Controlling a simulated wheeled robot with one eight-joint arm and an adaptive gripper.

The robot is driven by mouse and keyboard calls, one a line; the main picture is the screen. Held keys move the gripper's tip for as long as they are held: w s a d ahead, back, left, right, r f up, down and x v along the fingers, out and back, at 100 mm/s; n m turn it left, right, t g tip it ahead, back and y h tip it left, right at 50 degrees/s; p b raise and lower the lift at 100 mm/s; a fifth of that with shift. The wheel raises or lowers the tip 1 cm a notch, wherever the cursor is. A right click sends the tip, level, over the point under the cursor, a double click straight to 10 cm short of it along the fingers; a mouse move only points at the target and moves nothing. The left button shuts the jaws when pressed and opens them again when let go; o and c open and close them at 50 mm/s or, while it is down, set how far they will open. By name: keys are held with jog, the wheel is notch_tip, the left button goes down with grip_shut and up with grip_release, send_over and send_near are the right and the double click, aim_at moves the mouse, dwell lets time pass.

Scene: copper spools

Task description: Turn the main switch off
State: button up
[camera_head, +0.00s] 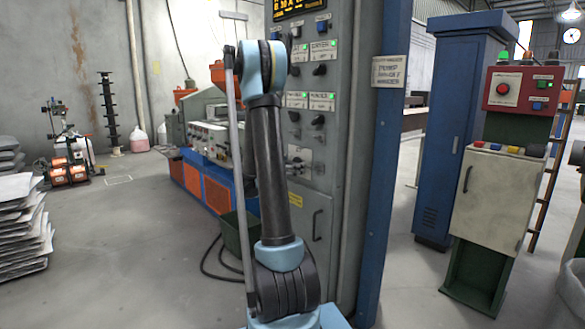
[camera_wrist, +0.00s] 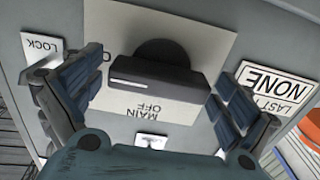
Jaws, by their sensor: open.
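The main switch (camera_wrist: 150,77) fills the middle of the wrist view. It is a black rotary knob with a bar handle on a pale plate (camera_wrist: 205,40) marked MAIN and OFF. The bar lies nearly crosswise in the picture, tilted slightly down to the right. My gripper (camera_wrist: 160,70) is open, with one finger at each side of the bar. A gap shows between each finger and the bar, and I cannot tell how deep the fingertips reach.
The grey control cabinet (camera_head: 340,150) carries several small black switches (camera_head: 319,70) and green lamps beside my arm. A LOCK label (camera_wrist: 42,47) and a NONE label (camera_wrist: 275,90) flank the switch. A blue post (camera_head: 388,150) stands right of the cabinet.

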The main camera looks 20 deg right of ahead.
jog(key=c, duration=1.1)
jog(key=shift+o, duration=0.3)
jog(key=shift+n, duration=0.3)
jog(key=n, duration=0.3)
jog(key=shift+w+n, duration=0.2)
jog(key=shift+n, duration=0.1)
jog(key=n, duration=0.4)
jog(key=shift+w+n, duration=0.1)
jog(key=shift+n, duration=0.2)
jog(key=n, duration=0.4)
jog(key=shift+a+f, duration=0.1)
jog(key=n, duration=0.5)
jog(key=shift+f, duration=0.15)
